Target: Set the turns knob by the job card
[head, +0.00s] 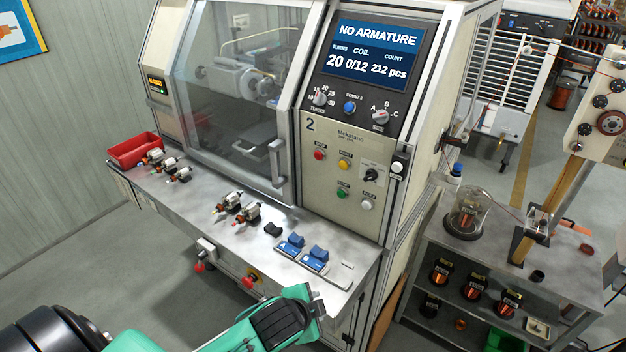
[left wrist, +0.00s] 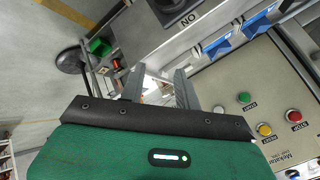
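The turns knob (head: 320,98) sits at the left of the dark control panel, under the display (head: 372,53), with a numbered scale around it. The display reads "NO ARMATURE", turns 20, coil 0/12, count 212 pcs. The knob's pointer is too small to read surely. I cannot make out a job card. My left gripper (head: 318,303) is low in front of the machine's shelf, well below and apart from the knob. In the left wrist view its two fingers (left wrist: 158,90) stand apart with nothing between them. My right gripper is not in view.
A blue count knob (head: 349,107) and a coil size selector (head: 381,117) sit beside the turns knob. Push buttons (head: 345,166) are below. The shelf (head: 205,215) holds armatures (head: 247,214), blue blocks (head: 291,244) and a red bin (head: 138,150). A cart (head: 440,245) stands right.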

